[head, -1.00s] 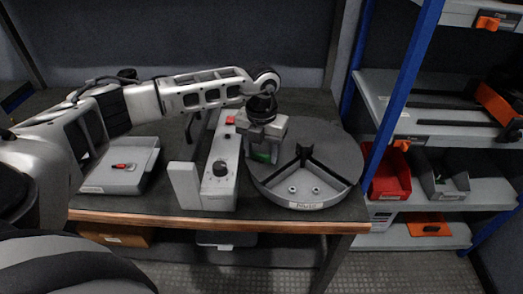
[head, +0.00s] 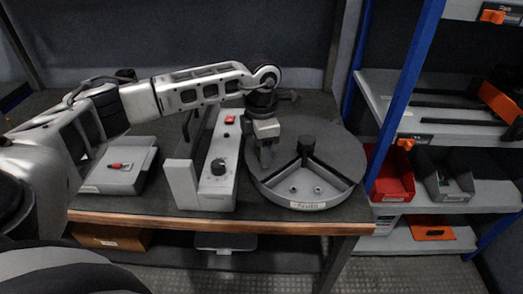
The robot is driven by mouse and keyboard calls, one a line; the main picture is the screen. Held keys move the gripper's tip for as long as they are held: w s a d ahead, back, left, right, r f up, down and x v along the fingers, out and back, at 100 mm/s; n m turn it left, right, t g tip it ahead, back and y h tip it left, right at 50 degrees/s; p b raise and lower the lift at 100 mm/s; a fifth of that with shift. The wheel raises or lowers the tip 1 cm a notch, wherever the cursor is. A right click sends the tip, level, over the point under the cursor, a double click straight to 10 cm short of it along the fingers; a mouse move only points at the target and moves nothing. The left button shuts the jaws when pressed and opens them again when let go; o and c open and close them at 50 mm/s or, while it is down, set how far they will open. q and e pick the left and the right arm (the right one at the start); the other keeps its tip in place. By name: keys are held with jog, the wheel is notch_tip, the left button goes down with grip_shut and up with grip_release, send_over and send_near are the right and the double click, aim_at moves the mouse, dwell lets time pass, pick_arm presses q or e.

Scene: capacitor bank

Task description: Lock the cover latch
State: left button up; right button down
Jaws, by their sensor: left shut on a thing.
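A flat grey box (head: 112,181) with a red latch handle (head: 120,166) on its lid stands at the left of the bench; the lid looks down. My left gripper (head: 265,162) points down over the left part of a round grey turntable tray (head: 330,150) with raised black dividers. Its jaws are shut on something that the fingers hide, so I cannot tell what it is. It is well to the right of the box and its handle. My right gripper is not in view.
Between box and tray stands a grey control unit (head: 217,185) with a black knob (head: 218,167) and a red switch (head: 230,120). Blue-post shelving (head: 400,90) at right holds a red bin (head: 392,178) and a grey bin (head: 444,176). The bench's front edge (head: 200,223) is close.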

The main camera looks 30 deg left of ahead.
pick_arm(q)
jog(key=shift+m, duration=0.8)
jog(key=shift+m+b, duration=0.45)
jog(key=shift+m, duration=0.45)
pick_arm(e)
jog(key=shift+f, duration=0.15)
pick_arm(q)
jog(key=shift+r, duration=0.1)
jog(key=o, duration=1)
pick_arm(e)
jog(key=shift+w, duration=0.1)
pick_arm(q)
notch_tip(320, 180, up, 16)
jog(key=shift+f, duration=0.1)
